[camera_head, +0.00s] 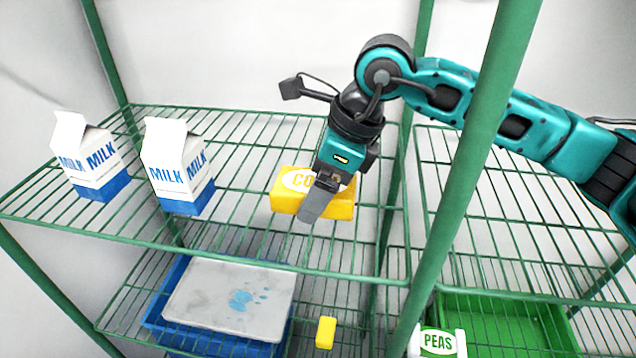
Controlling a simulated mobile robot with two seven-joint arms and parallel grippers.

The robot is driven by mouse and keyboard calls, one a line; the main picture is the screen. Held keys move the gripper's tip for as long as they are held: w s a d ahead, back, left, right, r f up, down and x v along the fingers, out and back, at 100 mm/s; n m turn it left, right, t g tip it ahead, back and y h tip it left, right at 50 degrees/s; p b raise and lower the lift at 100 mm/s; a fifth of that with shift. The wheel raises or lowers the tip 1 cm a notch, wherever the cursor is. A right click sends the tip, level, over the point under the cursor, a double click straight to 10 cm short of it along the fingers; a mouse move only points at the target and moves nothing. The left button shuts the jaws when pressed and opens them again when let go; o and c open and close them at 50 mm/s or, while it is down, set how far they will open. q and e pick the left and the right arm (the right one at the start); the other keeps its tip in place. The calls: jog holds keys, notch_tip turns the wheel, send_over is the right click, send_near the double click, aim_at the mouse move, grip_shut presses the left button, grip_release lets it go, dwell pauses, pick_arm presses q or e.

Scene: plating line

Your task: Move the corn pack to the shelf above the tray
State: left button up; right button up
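The corn pack (285,199) is a yellow box with a white oval label, of which only "CO" shows. It is at the upper left shelf (240,235), right of the milk cartons. I cannot tell whether it rests on the wires or is just above them. My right gripper (322,196) reaches down over it and appears shut on it, with one grey finger across its front; the other finger is hidden. On the shelf below, a blue tray (212,340) has a pale grey slab with blue spots lying in it. My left gripper is not in view.
Two milk cartons (92,165) (180,172) stand on the upper left shelf. A small yellow block (326,332), a peas pack (438,342) and a green tray (500,318) are lower down. A green post (470,150) stands before my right arm. The upper right shelf looks empty.

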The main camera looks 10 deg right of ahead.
jog(key=shift+o, duration=1.1)
jog(key=shift+r, duration=0.15)
jog(key=shift+r, duration=0.25)
jog(key=v, duration=1.1)
jog(key=shift+r, duration=0.25)
jog(key=shift+d, duration=0.15)
